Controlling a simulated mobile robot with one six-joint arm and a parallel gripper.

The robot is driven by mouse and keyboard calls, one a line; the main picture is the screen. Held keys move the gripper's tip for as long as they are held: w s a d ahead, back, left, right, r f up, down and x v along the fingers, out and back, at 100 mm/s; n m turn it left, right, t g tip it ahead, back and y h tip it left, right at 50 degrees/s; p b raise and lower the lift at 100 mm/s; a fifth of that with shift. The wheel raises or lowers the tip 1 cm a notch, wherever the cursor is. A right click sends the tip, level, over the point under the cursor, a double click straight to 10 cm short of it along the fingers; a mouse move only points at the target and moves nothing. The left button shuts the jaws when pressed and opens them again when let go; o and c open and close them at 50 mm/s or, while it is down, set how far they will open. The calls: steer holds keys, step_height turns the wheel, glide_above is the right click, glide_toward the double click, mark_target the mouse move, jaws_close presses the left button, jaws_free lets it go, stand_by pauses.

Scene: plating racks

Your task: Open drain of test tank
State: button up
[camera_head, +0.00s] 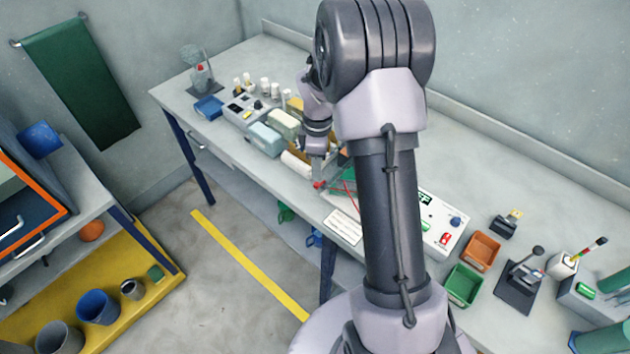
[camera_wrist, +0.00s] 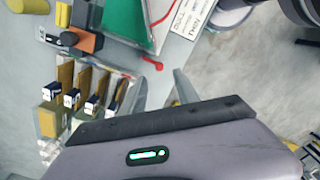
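A small red lever-like part (camera_wrist: 152,62) lies at the bench's front edge in the wrist view, just beyond my fingertips. It also shows as a red spot in the head view (camera_head: 319,185). I cannot tell whether it is the drain handle or a clip. My gripper (camera_wrist: 160,80) is open and empty, its two fingers apart, with the red part ahead of the gap and not visibly held. In the head view my gripper (camera_head: 318,168) hangs over the front edge. My arm hides much of the bench there, and I cannot make out the test tank clearly.
A rack with brass-coloured panels (camera_wrist: 66,88) stands left. A white roll (camera_head: 297,163) and pale blocks (camera_head: 266,138) sit beside my gripper.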

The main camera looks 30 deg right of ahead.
mark_target(317, 184)
step_height(317, 184, down, 8)
steer(key=shift+w+r+b, duration=0.1)
steer(key=shift+r+b, duration=0.15)
steer(key=shift+b, duration=0.45)
steer(key=shift+c, duration=0.3)
jaws_close()
